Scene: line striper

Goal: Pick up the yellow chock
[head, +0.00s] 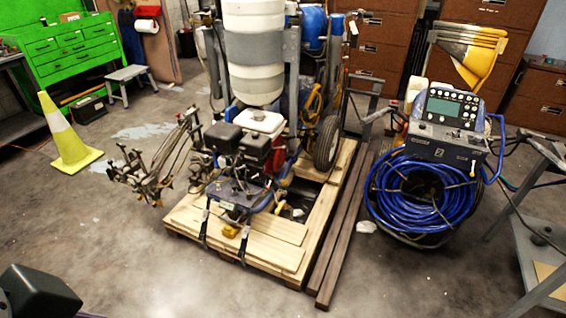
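A small yellow piece that looks like the chock (231,231) sits at the front of the wooden pallet (285,257), below the engine end of the line striper (245,150). Two dark straps hang down the pallet front on either side of it. It is small and partly covered, so its exact shape is hard to tell. A dark block in the lower left corner seems to be part of my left arm. No gripper fingers show, and my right gripper is not in the picture.
Dark beams (345,215) lie along the pallet's right side. A machine with a coiled blue hose (425,205) stands to the right. A yellow cone (67,140) stands at left. A metal table (545,245) is at far right. The floor before the pallet is clear.

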